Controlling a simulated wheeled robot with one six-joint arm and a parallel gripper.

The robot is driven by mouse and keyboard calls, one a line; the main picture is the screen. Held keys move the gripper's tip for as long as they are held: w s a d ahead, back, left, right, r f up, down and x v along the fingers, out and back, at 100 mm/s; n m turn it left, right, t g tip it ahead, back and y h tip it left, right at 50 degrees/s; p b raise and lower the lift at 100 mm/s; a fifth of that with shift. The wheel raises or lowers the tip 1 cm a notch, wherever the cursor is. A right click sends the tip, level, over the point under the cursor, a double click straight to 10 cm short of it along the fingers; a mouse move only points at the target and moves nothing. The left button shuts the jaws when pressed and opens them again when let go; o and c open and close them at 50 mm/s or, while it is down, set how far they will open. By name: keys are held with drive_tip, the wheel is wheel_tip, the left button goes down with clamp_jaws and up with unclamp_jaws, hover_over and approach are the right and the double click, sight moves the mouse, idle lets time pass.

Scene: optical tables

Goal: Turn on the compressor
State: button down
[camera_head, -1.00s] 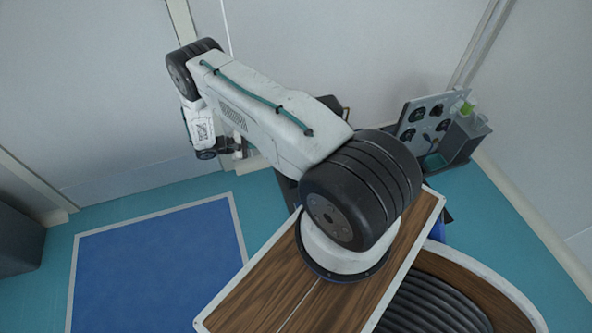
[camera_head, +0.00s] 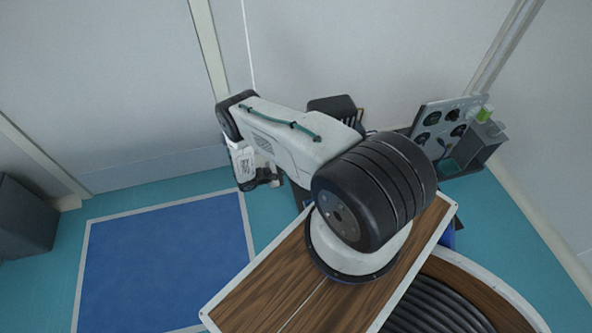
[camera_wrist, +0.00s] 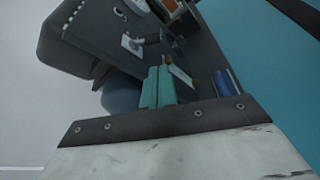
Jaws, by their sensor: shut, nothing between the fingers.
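In the wrist view a dark grey machine (camera_wrist: 85,37), seemingly the compressor, fills the upper left, tilted in the picture. Its panel carries a small pale plate with a switch-like knob (camera_wrist: 132,44) and an orange part (camera_wrist: 171,5). A blue rounded body (camera_wrist: 121,95) shows below it. My gripper (camera_wrist: 158,80) has its two teal fingers together, empty, pointing at the panel; I cannot tell whether they touch it. In the head view a black box (camera_head: 333,105), likely the same machine, stands behind my arm, mostly hidden. My gripper's fingertips are not clear there.
A grey panel with several round black parts (camera_head: 445,125) and an open grey bin (camera_head: 478,143) stand right of the black box. A blue mat (camera_head: 165,260) lies on the teal floor at left. A dark grey cabinet (camera_head: 25,215) is at the left edge. White walls close the back.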

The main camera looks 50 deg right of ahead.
drive_tip(key=x, duration=0.8)
drive_tip(key=shift+d, duration=0.2)
drive_tip(key=shift+s, duration=0.15)
